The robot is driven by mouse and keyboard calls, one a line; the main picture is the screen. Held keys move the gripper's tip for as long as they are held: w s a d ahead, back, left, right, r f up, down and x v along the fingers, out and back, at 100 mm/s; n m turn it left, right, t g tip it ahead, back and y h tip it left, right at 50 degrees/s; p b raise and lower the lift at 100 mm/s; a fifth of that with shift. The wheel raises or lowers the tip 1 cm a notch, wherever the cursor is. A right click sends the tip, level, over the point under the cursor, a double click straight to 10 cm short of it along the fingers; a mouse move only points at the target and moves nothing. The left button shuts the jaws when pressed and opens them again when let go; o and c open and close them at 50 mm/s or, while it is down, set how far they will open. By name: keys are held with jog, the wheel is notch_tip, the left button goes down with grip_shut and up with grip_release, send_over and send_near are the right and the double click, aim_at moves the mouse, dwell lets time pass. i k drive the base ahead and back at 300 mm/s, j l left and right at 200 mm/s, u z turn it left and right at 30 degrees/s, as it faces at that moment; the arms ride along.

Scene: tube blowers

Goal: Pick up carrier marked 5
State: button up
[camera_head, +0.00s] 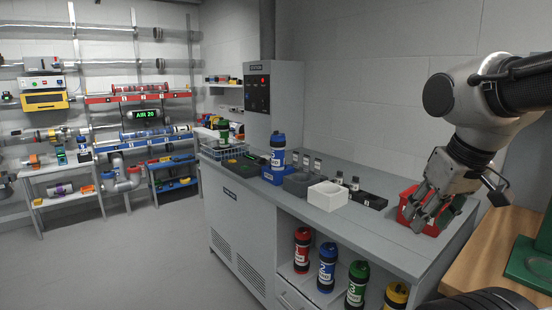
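My gripper (426,208) is at the right, pointing down at a red bin (407,214) on the grey counter. Its fingers look spread apart, and I see nothing clearly held between them. Something dark green shows in the bin, partly hidden by the gripper. A blue carrier (278,150) with a white label stands upright in a blue holder (271,176) on the counter. Below the counter stand a red carrier (302,250), another blue carrier (327,267), a green carrier (356,284) and a yellow carrier (396,295). I cannot make out a 5 on any label.
A white open box (327,196), a dark grey box (297,183) and a black block (369,200) sit on the counter. A wire basket (224,150) is at its far end. A wooden surface (484,250) is at the right. The floor at left is clear.

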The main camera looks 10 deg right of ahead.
aim_at(278, 145)
jog(key=i+j, duration=0.7)
jog(key=i, duration=0.15)
jog(key=i+j, duration=0.65)
jog(key=i, duration=0.2)
jog(key=i+j, duration=0.7)
jog(key=i+j+z, duration=0.1)
jog(key=z, duration=0.3)
jog(key=i+j+z, duration=0.25)
jog(key=z, duration=0.2)
jog(key=i+j+z, duration=0.15)
jog(key=z, duration=0.25)
